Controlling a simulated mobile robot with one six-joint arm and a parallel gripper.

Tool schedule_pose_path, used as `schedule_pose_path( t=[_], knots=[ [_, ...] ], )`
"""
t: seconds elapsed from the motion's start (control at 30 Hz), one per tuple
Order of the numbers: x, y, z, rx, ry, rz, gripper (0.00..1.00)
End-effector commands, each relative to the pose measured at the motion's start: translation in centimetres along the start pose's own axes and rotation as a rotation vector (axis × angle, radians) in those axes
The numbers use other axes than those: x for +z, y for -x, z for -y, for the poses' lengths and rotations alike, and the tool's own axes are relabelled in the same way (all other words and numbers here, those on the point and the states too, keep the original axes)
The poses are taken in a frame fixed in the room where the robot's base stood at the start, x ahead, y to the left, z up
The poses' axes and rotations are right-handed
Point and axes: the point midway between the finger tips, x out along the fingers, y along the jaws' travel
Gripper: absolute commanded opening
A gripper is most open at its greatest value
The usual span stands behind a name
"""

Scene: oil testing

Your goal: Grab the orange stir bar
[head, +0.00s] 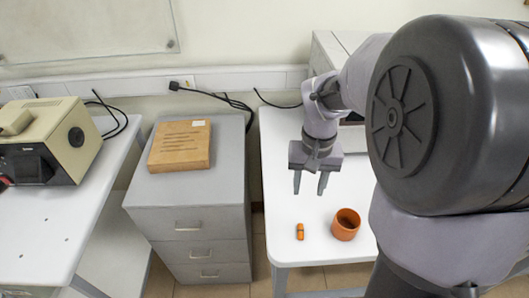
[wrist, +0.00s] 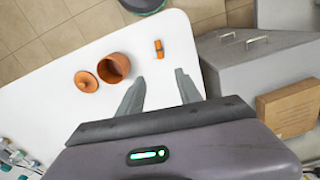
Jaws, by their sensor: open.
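The orange stir bar (head: 300,231) lies on the white table (head: 284,188), near its front edge and left of an orange cup. It has a dark band around its middle. It also shows in the wrist view (wrist: 159,49), a little beyond my fingertips. My gripper (head: 310,190) is open and empty, above the table and behind the stir bar in the head view. In the wrist view my gripper's two fingers (wrist: 160,78) are spread apart, with nothing between them.
The open orange cup (head: 345,224) stands right of the stir bar. An orange lid-like disc (wrist: 86,81) lies beside it. A grey drawer cabinet (head: 187,215) carrying a brown box (head: 180,146) stands left of the table. A beige machine (head: 55,140) sits at far left.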

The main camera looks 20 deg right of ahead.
Motion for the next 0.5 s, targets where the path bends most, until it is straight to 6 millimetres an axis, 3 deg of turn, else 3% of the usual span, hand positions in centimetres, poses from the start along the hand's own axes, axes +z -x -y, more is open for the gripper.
schedule_pose_path(
  t=[0.13,0.4,0.5],
  knots=[
    [0.1,-2.5,0.0,0.0,0.001,0.001,0.42],
    [0.1,-10.6,0.1,-0.001,0.0,0.002,0.42],
    [0.1,-12.0,0.1,-0.001,0.001,-0.001,0.42]
  ],
)
